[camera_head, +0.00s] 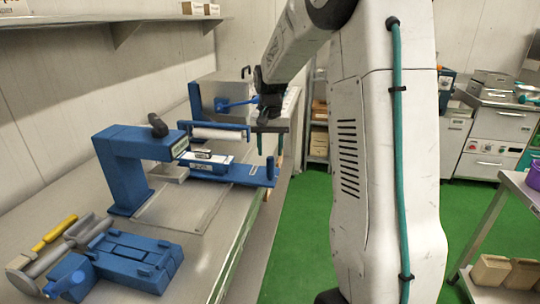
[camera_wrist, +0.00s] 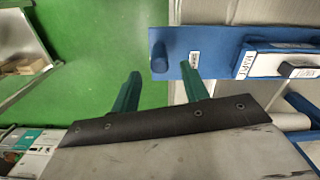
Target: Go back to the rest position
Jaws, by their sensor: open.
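My gripper (camera_head: 270,143) is at the end of my arm, above the front end of a blue machine (camera_head: 125,175) on the metal counter. In the wrist view my gripper (camera_wrist: 165,92) shows two green fingers spread apart with nothing between them. The right finger overlaps the edge of the machine's blue base plate (camera_wrist: 223,58) in that view; I cannot tell whether they touch. The left finger is over the green floor.
The metal counter (camera_head: 185,215) runs along the left wall. Blue and yellow-handled tools (camera_head: 55,235) lie at its near end. A blue-sided box (camera_head: 222,95) stands farther back. Green floor (camera_head: 300,230) is open right of the counter. A side table (camera_head: 515,190) stands at right.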

